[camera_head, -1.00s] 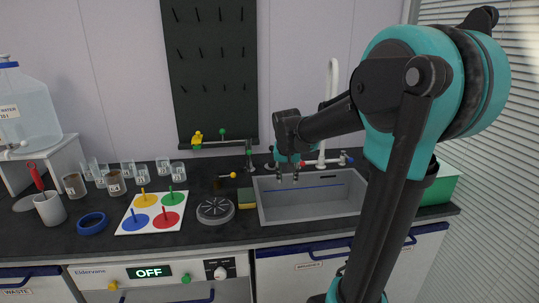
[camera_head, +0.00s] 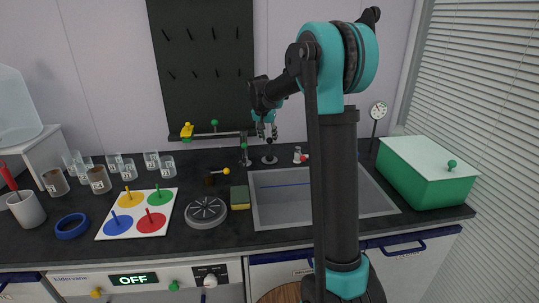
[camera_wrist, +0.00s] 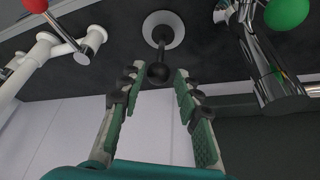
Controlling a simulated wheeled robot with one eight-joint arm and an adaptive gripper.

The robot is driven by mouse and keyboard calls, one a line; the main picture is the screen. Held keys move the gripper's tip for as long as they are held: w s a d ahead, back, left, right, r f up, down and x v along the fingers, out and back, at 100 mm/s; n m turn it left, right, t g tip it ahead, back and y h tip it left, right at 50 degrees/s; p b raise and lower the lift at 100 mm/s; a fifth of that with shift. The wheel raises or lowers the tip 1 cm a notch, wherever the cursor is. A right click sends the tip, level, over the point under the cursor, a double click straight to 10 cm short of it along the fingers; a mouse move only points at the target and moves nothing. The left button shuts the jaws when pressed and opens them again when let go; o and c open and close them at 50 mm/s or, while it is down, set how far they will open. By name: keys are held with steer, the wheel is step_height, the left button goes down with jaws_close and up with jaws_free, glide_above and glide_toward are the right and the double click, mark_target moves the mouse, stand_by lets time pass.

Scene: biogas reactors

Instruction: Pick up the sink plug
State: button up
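The sink plug (camera_head: 270,159) stands on the dark worktop behind the sink (camera_head: 285,200). It has a pale round base with a thin stem and a black ball knob. My gripper (camera_head: 267,138) is just above it, pointing down. In the wrist view the plug (camera_wrist: 163,22) is at the top centre, its black knob between or just beyond my fingertips (camera_wrist: 158,76). The two fingers are apart, with a visible gap to the knob on either side. I see no contact. The exact depth between fingertips and knob is hard to tell.
Chrome fittings with a green ball (camera_head: 244,150) stand left of the plug. A white tap with a red end (camera_head: 300,156) stands right. A sponge (camera_head: 240,197) and a round drain-like disc (camera_head: 206,211) lie left of the sink. A green box (camera_head: 430,172) stands right.

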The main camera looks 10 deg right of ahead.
steer(key=shift+s+x, duration=0.2)
steer(key=shift+x, duration=4.1)
jaws_close()
